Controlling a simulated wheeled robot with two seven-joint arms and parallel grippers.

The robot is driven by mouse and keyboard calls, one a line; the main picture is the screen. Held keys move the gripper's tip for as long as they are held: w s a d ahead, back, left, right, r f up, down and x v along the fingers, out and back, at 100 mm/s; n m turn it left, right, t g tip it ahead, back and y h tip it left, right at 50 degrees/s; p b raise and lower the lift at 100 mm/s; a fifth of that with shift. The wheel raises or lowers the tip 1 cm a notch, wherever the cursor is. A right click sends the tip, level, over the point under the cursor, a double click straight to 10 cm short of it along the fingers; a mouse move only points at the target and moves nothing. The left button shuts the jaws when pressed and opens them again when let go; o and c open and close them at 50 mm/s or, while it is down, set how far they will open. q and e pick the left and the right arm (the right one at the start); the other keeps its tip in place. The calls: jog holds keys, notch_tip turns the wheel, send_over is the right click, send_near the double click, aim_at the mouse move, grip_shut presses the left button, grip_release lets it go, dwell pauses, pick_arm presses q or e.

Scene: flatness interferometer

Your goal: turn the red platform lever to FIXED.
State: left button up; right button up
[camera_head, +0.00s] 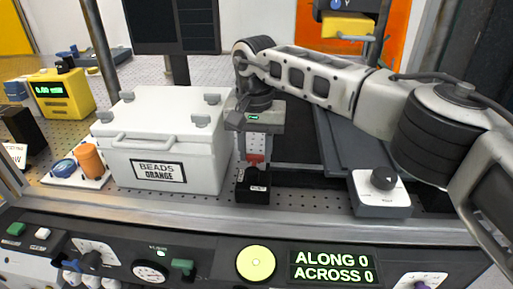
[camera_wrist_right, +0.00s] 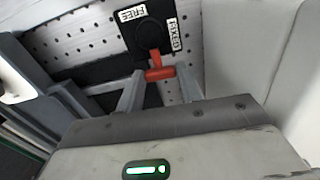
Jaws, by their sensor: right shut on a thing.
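The red platform lever (camera_wrist_right: 158,72) has a short stem and a crossbar, on a black block (camera_wrist_right: 148,38) with a round black pivot. Its FREE label (camera_wrist_right: 132,16) and FIXED label (camera_wrist_right: 174,35) show in the right wrist view. The crossbar lies between the fingertips of my right gripper (camera_wrist_right: 161,74), which is shut on it. The stem points toward my gripper, and neither label lies directly under it. In the head view the lever (camera_head: 256,158) is partly hidden by my right gripper (camera_head: 254,162), which points down over the black block (camera_head: 253,189). My left gripper is not in view.
A white lidded box (camera_head: 165,145) labelled BEADS ORANGE stands close left of my right gripper. A grey block with a black knob (camera_head: 382,192) stands to the right. The front panel has a display (camera_head: 335,266) reading ALONG 0, ACROSS 0.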

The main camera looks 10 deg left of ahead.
aim_at(255, 155)
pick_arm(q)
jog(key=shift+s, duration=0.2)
pick_arm(e)
jog(key=o, duration=1)
pick_arm(q)
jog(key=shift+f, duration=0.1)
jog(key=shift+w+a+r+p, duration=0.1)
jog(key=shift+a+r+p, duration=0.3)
jog(key=shift+p, duration=0.6)
pick_arm(e)
notch_tip(255, 155, up, 16)
jog(key=shift+r, duration=0.1)
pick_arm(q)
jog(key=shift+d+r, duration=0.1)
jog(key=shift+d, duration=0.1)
